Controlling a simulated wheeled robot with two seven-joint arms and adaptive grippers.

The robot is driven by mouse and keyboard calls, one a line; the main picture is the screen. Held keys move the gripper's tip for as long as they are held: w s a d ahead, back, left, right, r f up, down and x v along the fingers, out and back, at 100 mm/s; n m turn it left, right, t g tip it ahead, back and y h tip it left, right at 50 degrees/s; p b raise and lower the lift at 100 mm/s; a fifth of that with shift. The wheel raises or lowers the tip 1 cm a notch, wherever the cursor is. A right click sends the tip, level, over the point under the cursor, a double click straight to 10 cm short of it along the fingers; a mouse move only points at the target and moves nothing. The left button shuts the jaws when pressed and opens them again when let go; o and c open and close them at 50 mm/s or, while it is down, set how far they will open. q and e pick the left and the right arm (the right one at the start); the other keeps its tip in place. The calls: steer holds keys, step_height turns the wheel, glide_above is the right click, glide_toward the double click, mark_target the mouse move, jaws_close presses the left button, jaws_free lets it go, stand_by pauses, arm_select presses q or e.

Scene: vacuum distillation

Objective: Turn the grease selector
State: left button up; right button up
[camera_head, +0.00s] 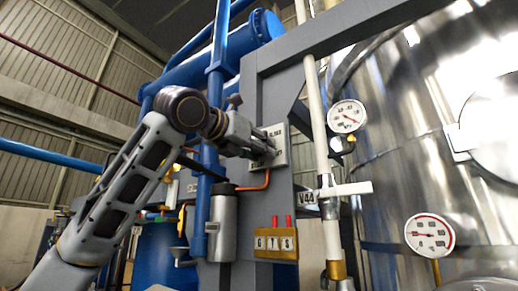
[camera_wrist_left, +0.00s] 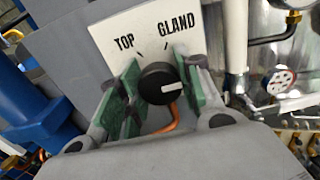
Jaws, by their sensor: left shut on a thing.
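The grease selector is a round black knob (camera_wrist_left: 158,84) with a white pointer line, in front of a white plate (camera_wrist_left: 150,28) marked TOP and GLAND. In the left wrist view the pointer line lies nearly level, toward the right. My left gripper (camera_wrist_left: 157,92) has its green-padded fingers on both sides of the knob and is shut on it. In the head view my left gripper (camera_head: 262,148) reaches the plate (camera_head: 279,146) on the grey column, and its fingers mostly hide the knob. My right gripper is in neither view.
A grey canister (camera_head: 222,225) hangs below the plate, with an orange tube (camera_head: 262,183) beside it. A white pipe with a valve labelled V44 (camera_head: 308,197), gauges (camera_head: 346,117) and a steel vessel (camera_head: 410,130) stand to the right. Blue pipes (camera_head: 215,75) rise behind my arm.

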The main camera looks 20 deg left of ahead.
arm_select(q)
steer(key=shift+w+d+f, duration=0.1)
steer(key=shift+w+f, duration=0.05)
steer(key=shift+f, duration=0.15)
steer(key=o, duration=1.1)
steer(key=shift+r, duration=0.25)
steer(key=v, duration=1.2)
